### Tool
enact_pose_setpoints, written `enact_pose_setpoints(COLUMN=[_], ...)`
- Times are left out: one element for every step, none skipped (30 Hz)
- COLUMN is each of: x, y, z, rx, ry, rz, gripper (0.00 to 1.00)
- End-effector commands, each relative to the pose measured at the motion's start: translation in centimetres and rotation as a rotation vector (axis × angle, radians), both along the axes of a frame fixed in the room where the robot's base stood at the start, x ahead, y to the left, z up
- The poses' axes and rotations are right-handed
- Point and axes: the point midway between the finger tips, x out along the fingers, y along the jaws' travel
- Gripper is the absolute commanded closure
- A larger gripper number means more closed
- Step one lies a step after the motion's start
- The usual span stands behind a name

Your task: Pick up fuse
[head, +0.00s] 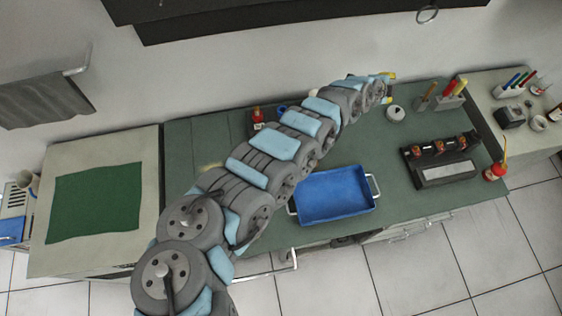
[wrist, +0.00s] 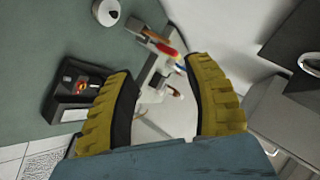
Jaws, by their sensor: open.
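A black fuse holder (head: 441,160) with several small orange-red parts, perhaps fuses (head: 439,147), stands on the right of the green bench. Which one is the task's fuse I cannot tell. The holder also shows in the wrist view (wrist: 72,106), left of the fingers, with one glowing orange part (wrist: 81,87). My gripper (head: 389,88) is open and empty above the back of the bench, to the left of and behind the holder. In the wrist view its two yellow ribbed fingers (wrist: 162,85) stand wide apart, with no object held between them.
A blue tray (head: 335,214) lies at the front middle of the green bench (head: 390,140). A round white-grey object (head: 395,114) and a pen stand (head: 450,102) are near the gripper. The wall is close behind.

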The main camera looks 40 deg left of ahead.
Motion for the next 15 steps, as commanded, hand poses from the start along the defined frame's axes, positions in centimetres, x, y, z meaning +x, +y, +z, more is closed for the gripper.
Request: enact_pose_setpoints(x=[-1.3,-2.3,-3.6,-4.5,-5.6,-7.2,-8.5,-9.8,-11.6,-13.1,-14.7,-16.9,-18.4,-20.0,-22.3], y=[1.1,1.4,1.8,2.3,2.9,3.5,4.0,4.6,5.5,6.1,6.8,7.7,8.5,9.1,10.0], z=[-0.6,-1.2,-2.0,-2.4,-2.9,-3.8,-4.4,-4.9,-5.5,-6.1,-6.7,-7.4,-7.7,-8.2,-8.7], rx=[0.045,0.068,0.096,0.121,0.143,0.169,0.190,0.211,0.236,0.253,0.267,0.287,0.301,0.312,0.322], ry=[0.054,0.089,0.139,0.172,0.208,0.262,0.300,0.338,0.392,0.432,0.475,0.534,0.573,0.612,0.668], rz=[-0.036,-0.062,-0.098,-0.122,-0.146,-0.181,-0.207,-0.232,-0.264,-0.288,-0.312,-0.345,-0.366,-0.389,-0.418], gripper=[0.48,0.48,0.48,0.48,0.48,0.48,0.48,0.48,0.48,0.48,0.48,0.48,0.48,0.48,0.48])
